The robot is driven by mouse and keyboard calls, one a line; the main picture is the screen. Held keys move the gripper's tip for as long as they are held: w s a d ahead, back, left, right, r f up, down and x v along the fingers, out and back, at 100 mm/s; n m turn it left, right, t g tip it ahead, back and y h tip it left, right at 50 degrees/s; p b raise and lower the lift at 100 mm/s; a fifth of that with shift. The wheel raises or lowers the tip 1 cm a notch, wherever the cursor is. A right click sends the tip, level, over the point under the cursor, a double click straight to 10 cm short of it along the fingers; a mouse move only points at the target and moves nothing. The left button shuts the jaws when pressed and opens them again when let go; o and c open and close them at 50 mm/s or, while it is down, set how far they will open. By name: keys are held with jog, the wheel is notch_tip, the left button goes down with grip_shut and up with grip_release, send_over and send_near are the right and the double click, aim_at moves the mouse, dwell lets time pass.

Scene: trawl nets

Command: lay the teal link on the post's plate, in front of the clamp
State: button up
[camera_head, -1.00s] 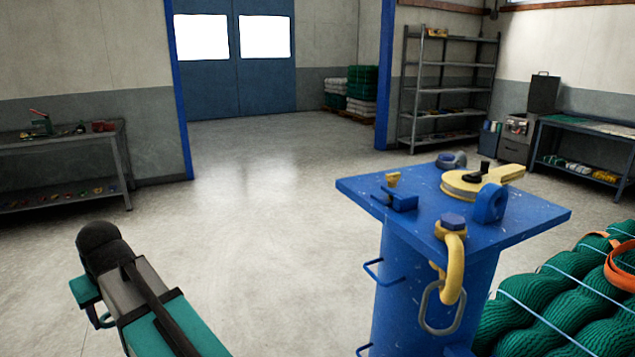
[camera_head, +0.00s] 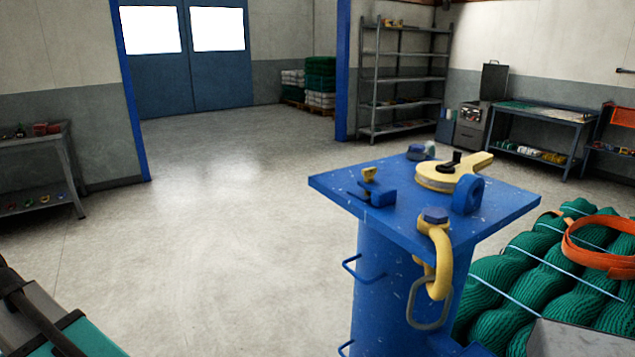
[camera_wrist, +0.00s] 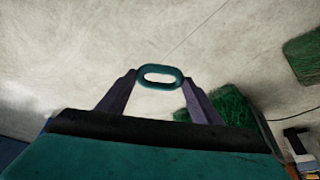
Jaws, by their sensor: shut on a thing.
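In the wrist view the teal link (camera_wrist: 160,87), an oval ring, is held between the two fingertips of my gripper (camera_wrist: 159,79), with floor behind it. My gripper and the link are outside the head view. There the blue post's plate (camera_head: 400,224) stands right of the middle, apart from my arm at the lower left. A small blue clamp-like piece with a yellow knob (camera_head: 374,190) sits at the plate's left side. A yellow round piece with a handle (camera_head: 447,177) and an upright blue ring (camera_head: 468,195) sit to the right.
A yellow shackle (camera_head: 439,255) with a grey link (camera_head: 430,305) hangs at the plate's near edge. Bundled green nets (camera_head: 535,270) with an orange strap (camera_head: 585,262) lie right of the post. The floor left of the post is clear.

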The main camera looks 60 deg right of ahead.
jog(key=shift+d, duration=0.1)
jog(key=s+d+r+m+g+h+p, duration=0.1)
jog(key=s+d+r+m+p, duration=0.3)
jog(key=d, duration=1)
jog(key=s+d+r+m+g+h+p, duration=0.15)
jog(key=s+d+r+m, duration=0.35)
jog(key=d, duration=0.9)
jog(key=s+d+r+m+h+p, duration=0.1)
jog(key=s+d+r+m+p, duration=0.15)
jog(key=d+r, duration=0.8)
jog(key=s+d+r+m+g+p, duration=0.1)
jog(key=s+d+r+m, duration=0.3)
jog(key=s+d, duration=0.5)
jog(key=s+d+r+m+g+p, duration=0.2)
jog(key=s+d+r+m+p, duration=0.1)
jog(key=s+d, duration=0.7)
jog(key=s+d+r+m+g+p, duration=0.1)
jog(key=s+d+r+m+p, duration=0.3)
jog(key=s+d, duration=0.5)
jog(key=s+m, duration=0.2)
jog(key=s, duration=0.2)
jog(key=shift+s+d+r, duration=0.35)
jog(key=shift+s+d, duration=0.05)
jog(key=shift+h, duration=0.25)
jog(key=shift+f+p, duration=1.3)
jog(key=shift+f, duration=1.85)
